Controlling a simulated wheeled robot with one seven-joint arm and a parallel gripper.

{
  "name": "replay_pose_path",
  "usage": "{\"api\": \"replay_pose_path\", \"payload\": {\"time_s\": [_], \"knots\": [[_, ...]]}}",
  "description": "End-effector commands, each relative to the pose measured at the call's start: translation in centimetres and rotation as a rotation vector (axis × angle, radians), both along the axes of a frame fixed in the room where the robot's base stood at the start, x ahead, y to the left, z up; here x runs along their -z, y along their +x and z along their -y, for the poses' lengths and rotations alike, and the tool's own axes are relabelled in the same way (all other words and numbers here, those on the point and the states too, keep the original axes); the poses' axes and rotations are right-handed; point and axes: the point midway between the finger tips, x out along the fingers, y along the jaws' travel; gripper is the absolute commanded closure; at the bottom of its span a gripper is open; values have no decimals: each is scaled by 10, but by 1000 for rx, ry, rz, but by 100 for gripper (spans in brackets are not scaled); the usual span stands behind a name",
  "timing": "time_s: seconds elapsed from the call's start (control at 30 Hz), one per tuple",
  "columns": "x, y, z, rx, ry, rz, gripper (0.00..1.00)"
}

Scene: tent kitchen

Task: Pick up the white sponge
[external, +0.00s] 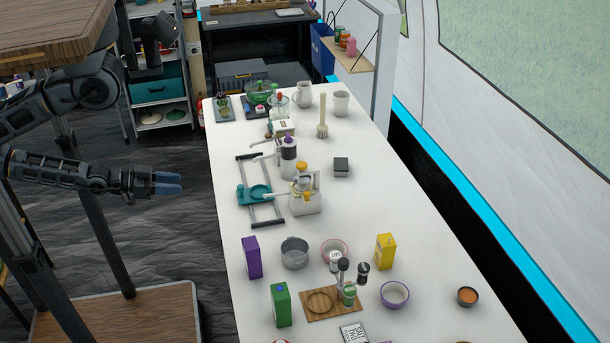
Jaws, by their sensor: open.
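I cannot make out a white sponge for certain on the long white table (420,230). A small dark grey block (341,167) lies on the table right of the white container (305,203); I cannot tell what it is. My gripper (170,183), with blue fingers, points right, left of the table and apart from it. It is open, and nothing shows between its fingers.
A teal device with dark rails (260,190) stands near the table's left edge. A purple box (251,257), grey pot (294,252), yellow box (385,250) and green carton (281,304) stand nearer. The table's right middle is clear.

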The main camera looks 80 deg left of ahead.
Motion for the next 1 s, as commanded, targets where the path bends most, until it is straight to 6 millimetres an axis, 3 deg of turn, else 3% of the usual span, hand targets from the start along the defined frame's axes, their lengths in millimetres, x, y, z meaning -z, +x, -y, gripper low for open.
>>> {"api": "replay_pose_path", "payload": {"time_s": [0.13,0.53,0.83,1.0], "knots": [[0,0,0,0,0,0,56],[0,0,0,0,0,0,18],[0,4,-2,0,0,11,17],[1,34,-26,-9,-7,101,17]]}}
